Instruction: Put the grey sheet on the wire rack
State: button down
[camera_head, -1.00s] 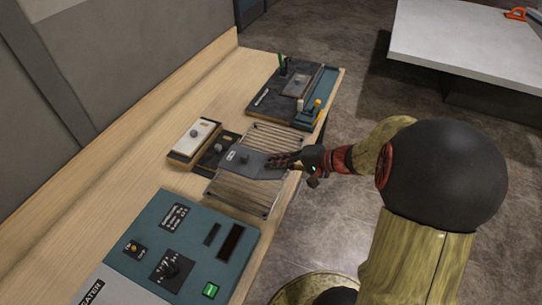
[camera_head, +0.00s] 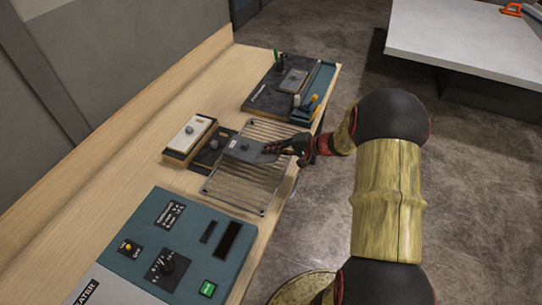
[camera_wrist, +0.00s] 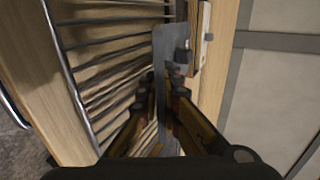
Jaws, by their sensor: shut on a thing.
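The grey sheet (camera_head: 244,147) is a flat plate with a small dark knob. It is over the upper part of the wire rack (camera_head: 240,188) in the head view. My gripper (camera_head: 276,148) is shut on the sheet's right edge. In the wrist view the sheet (camera_wrist: 162,75) stands out from between my fingers (camera_wrist: 160,105), seen at a steep angle, with the bars of the wire rack (camera_wrist: 105,60) to its left. I cannot tell whether the sheet touches the bars. The sheet and my fingers hide part of the rack.
A wooden block with a white top (camera_head: 191,133) and a dark tray (camera_head: 211,152) sit left of the rack. A teal control panel (camera_head: 185,240) lies nearer, a black desk tray (camera_head: 272,88) farther off. The wooden bench (camera_head: 105,180) is clear along its left side.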

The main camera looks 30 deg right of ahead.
jog(key=shift+f, duration=1.2)
jog(key=shift+s, duration=0.1)
jog(key=shift+f+b, duration=0.15)
jog(key=shift+b, duration=0.15)
jog(key=c, duration=2.5)
grip_release()
jog(key=shift+o, duration=1)
